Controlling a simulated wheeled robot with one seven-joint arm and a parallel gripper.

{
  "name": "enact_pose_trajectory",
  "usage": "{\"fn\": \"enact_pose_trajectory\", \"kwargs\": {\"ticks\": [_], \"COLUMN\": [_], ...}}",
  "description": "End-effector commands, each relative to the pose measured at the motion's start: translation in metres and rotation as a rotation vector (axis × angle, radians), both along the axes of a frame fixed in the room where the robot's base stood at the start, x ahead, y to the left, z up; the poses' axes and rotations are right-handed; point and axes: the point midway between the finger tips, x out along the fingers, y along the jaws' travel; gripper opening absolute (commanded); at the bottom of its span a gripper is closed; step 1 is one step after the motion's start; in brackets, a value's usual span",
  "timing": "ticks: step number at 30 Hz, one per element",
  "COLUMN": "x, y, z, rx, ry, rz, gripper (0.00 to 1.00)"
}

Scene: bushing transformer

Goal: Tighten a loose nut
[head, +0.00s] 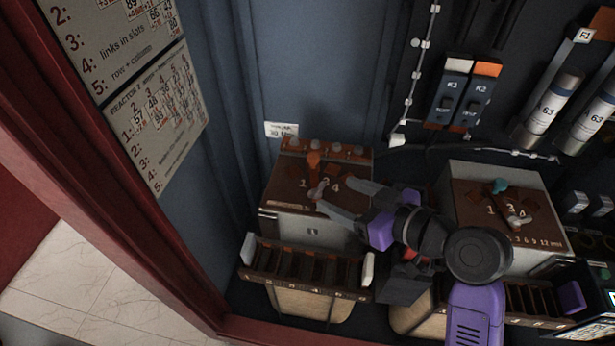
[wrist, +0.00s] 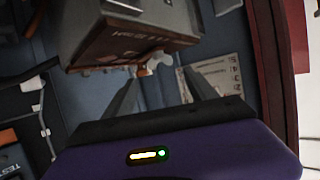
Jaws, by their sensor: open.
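My gripper (head: 334,194) is open, its two grey fingers reaching left over the brown top of the left transformer box (head: 290,198). An orange link (head: 314,160) and a pale knob-like piece (head: 319,188) stand on that top, close to the fingertips. In the wrist view, my gripper (wrist: 162,73) has its fingers spread, with a small pale piece (wrist: 160,61) and an orange bit between or just beyond the tips. Contact cannot be told. No nut can be clearly singled out; the fittings are small and partly hidden by the fingers.
A second brown-topped box (head: 530,215) with a teal piece stands at right. Slotted racks (head: 308,268) sit in front of the boxes. Switches (head: 463,92) and fuse tubes (head: 552,100) line the back panel. The red cabinet frame (head: 120,200) borders the left.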

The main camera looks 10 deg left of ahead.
Motion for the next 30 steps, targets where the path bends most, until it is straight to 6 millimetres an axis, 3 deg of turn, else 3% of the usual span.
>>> {"fn": "enact_pose_trajectory", "kwargs": {"ticks": [5,18,30], "x": [0.003,0.037,0.041], "y": [0.008,0.053,0.058], "z": [-0.005,-0.028,-0.032], "rx": [-0.019,-0.018,-0.018], "ry": [-0.009,-0.008,-0.009], "rz": [0.018,0.016,0.013], "gripper": [0.65,0.65,0.65]}}
